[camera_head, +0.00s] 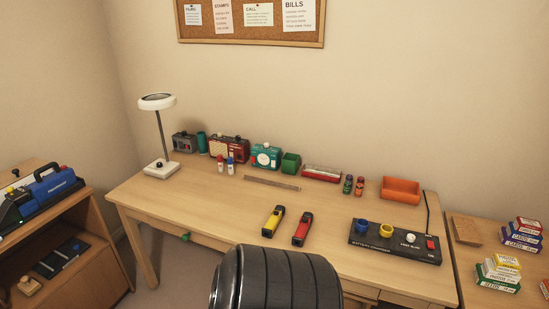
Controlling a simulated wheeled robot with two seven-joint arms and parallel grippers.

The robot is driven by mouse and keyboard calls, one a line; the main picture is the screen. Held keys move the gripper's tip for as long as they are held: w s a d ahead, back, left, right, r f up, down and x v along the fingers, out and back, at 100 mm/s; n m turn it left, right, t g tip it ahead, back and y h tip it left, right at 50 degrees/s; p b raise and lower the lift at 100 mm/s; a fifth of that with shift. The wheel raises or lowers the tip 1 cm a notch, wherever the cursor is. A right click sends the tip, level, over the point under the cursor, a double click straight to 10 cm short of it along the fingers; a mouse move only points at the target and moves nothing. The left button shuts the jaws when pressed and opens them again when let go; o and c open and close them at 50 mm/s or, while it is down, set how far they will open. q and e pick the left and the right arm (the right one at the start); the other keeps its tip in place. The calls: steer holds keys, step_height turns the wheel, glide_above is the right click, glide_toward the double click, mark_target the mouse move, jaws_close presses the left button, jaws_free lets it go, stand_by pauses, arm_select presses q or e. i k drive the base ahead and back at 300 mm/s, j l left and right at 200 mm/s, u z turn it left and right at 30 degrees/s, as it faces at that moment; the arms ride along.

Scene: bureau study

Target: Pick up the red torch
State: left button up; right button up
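The red torch (302,229) lies on the wooden desk (190,208) near its front edge, in the middle of the head view. It is red with a dark end and lies slightly slanted. A yellow torch (273,221) of similar shape lies just left of it, with a small gap between them. Nothing covers the red torch. Neither of my grippers is in view.
A ruler (271,183), radios and an orange tray (400,190) are behind. A lamp (161,168) stands left.

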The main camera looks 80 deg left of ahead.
mark_target(297, 240)
steer(key=u, duration=2.5)
steer(key=z, duration=2.75)
steer(key=u, duration=2.7)
steer(key=i+j+z, duration=0.1)
steer(key=j, duration=0.3)
steer(key=i, duration=0.1)
